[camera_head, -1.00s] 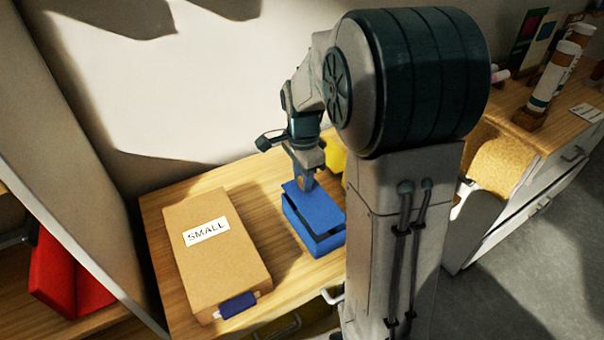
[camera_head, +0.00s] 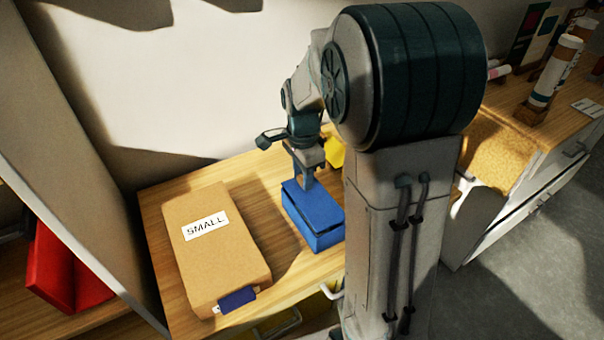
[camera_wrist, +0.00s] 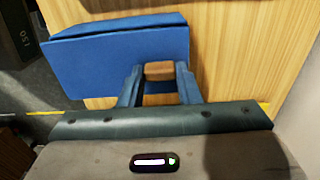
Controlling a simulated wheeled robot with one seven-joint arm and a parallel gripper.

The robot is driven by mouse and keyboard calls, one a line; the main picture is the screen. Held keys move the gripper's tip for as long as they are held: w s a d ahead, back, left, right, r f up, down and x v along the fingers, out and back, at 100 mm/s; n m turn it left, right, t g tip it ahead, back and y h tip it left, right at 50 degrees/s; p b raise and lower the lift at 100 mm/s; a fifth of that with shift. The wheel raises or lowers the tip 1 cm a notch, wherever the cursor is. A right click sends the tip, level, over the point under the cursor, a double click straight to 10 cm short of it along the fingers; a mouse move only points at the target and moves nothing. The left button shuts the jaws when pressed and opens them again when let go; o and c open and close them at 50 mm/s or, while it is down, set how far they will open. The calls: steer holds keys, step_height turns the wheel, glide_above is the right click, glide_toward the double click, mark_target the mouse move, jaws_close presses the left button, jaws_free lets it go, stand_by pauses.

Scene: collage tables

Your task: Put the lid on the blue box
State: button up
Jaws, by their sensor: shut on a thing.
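The blue box (camera_head: 322,240) stands on the wooden table near its front right. The blue lid (camera_head: 322,207) is over its top, with a thin dark gap along the visible front edge. My gripper (camera_head: 308,184) is above the lid, pointing down. In the wrist view, my gripper (camera_wrist: 160,73) is shut on a small brown handle (camera_wrist: 159,70) on the lid (camera_wrist: 90,70). I cannot tell whether the lid touches the box all round; the far edges are hidden.
A cardboard box labelled SMALL (camera_head: 225,255) lies left of the blue box, with a dark blue item (camera_head: 237,298) at its front end. A yellow object (camera_head: 336,152) is partly hidden behind my arm. A wall (camera_head: 190,90) stands behind the table (camera_head: 282,262).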

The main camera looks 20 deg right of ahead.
steer(key=shift+f+b, duration=0.35)
steer(key=shift+f, duration=0.25)
stand_by(1.0)
steer(key=o, duration=1.5)
steer(key=shift+r, duration=0.2)
steer(key=shift+r+p, duration=2.75)
steer(key=shift+r, duration=0.6)
